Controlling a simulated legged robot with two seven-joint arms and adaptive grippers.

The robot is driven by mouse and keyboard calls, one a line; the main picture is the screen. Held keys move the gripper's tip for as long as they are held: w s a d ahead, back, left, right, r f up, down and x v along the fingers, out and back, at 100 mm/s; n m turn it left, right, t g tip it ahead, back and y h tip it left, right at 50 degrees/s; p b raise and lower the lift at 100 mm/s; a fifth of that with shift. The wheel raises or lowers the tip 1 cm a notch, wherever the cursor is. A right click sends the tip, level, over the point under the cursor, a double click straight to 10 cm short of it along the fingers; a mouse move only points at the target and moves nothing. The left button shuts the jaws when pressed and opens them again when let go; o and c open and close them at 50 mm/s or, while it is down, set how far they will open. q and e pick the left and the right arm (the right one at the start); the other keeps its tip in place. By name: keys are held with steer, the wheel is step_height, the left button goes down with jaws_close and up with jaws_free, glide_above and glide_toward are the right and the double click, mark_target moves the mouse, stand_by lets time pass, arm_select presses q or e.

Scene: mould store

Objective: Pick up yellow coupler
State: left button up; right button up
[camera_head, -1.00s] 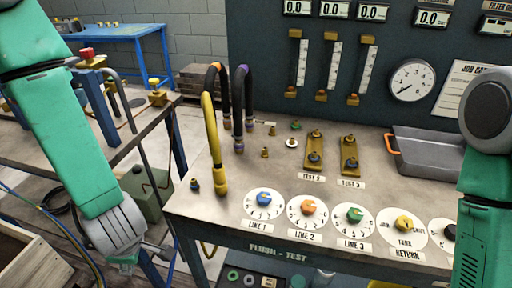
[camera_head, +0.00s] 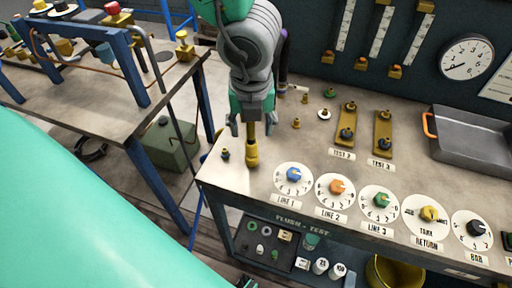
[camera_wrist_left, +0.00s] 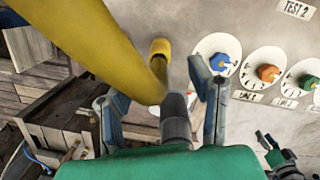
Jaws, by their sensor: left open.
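The yellow coupler (camera_head: 252,152) stands upright at the front left of the bench, in the head view. Its yellow hose is mostly hidden behind my left arm there. In the left wrist view the yellow hose (camera_wrist_left: 90,45) sweeps in from the upper left, and a yellow end (camera_wrist_left: 160,48) shows beyond the fingers. My left gripper (camera_head: 252,122) points down over the coupler, its fingers apart on either side of it. In the left wrist view the open fingers (camera_wrist_left: 163,108) flank the hose and a dark grey cylinder. Contact cannot be told.
Line dials with coloured knobs (camera_head: 292,174) run along the bench front, right of the coupler. A small dark fitting (camera_head: 225,154) stands just left. Brass test plates (camera_head: 382,134) and a grey tray (camera_head: 470,148) are farther right. Another bench (camera_head: 110,105) stands left across a gap.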

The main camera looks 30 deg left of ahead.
mark_target(251, 146)
arm_select(q)
steer(key=shift+f, duration=0.75)
steer(key=shift+w+a+f, duration=0.1)
steer(key=shift+a+f, duration=0.25)
steer(key=shift+f, duration=0.1)
step_height(251, 146, down, 5)
steer(key=shift+w+a+r+b, duration=0.15)
steer(key=shift+b, duration=0.8)
steer(key=shift+w, duration=0.1)
steer(key=shift+d, duration=0.45)
steer(key=shift+c, duration=0.8)
steer(key=c, duration=0.8)
steer(key=shift+a, duration=0.3)
jaws_close()
